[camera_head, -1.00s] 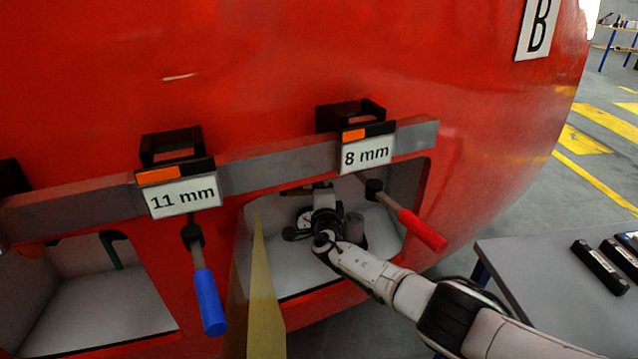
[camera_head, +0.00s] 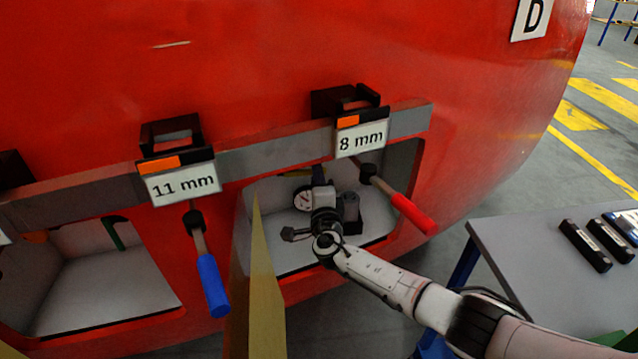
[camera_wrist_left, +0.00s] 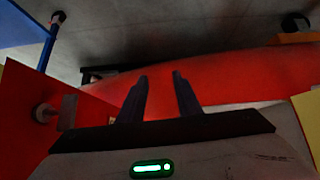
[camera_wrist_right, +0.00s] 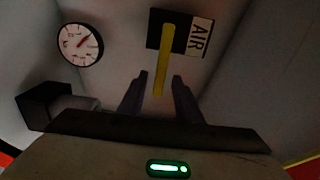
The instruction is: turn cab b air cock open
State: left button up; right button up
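The air cock has a yellow handle (camera_wrist_right: 163,65) on a dark block beside an "AIR" label (camera_wrist_right: 199,36), seen in the right wrist view. My right gripper (camera_wrist_right: 157,88) is open, and the lower end of the handle shows between its fingertips. No contact can be made out.
A round gauge (camera_wrist_right: 80,44) is left of the cock, with a dark box (camera_wrist_right: 42,105) below it. A red-handled lever (camera_head: 412,213) hangs at the recess's right edge, a blue-handled one (camera_head: 212,285) to the left. A table (camera_head: 530,265) stands at right.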

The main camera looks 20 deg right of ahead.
jog(key=shift+v, duration=2.2)
jog(key=s+a+f+m+g+y, duration=0.2)
jog(key=s+a+f+m+g, duration=0.1)
jog(key=s+f+m, duration=0.75)
jog(key=s+a+f+m+g+y, duration=0.1)
jog(key=s+a+f+m+g, duration=0.15)
jog(key=s+f+m, duration=0.8)
jog(key=s+m+g+y, duration=0.3)
jog(key=s+m, duration=1.6)
jog(key=m, duration=0.9)
jog(key=shift+s+f+m, duration=0.15)
jog(key=shift+f+m, duration=0.1)
jog(key=shift+m, duration=0.15)
